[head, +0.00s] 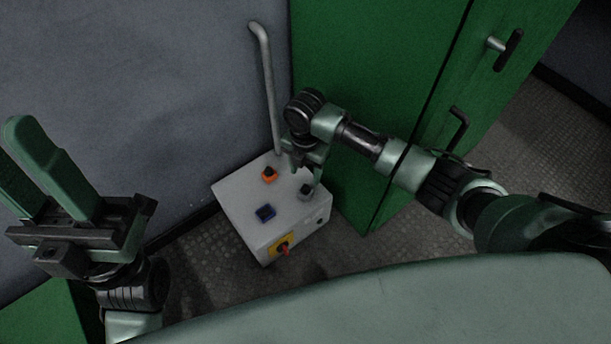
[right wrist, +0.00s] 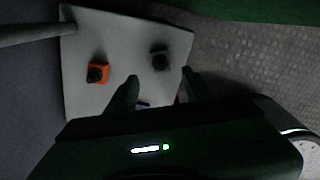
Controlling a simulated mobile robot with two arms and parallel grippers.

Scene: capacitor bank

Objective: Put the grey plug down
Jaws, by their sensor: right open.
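The grey plug (head: 306,191) stands on the top of the white box (head: 236,194), near its right corner. In the right wrist view the plug (right wrist: 160,59) is dark and lies in line with the gap between my fingertips. My right gripper (head: 308,176) is open, just above and beside the plug; I see no finger clearly touching it. The right gripper's two fingers (right wrist: 160,86) also show apart in the wrist view. My left gripper (head: 32,165) is open and empty at the far left, well away from the box.
A grey pipe (head: 266,80) rises behind the box. A green cabinet (head: 385,60) with handles stands close on the right.

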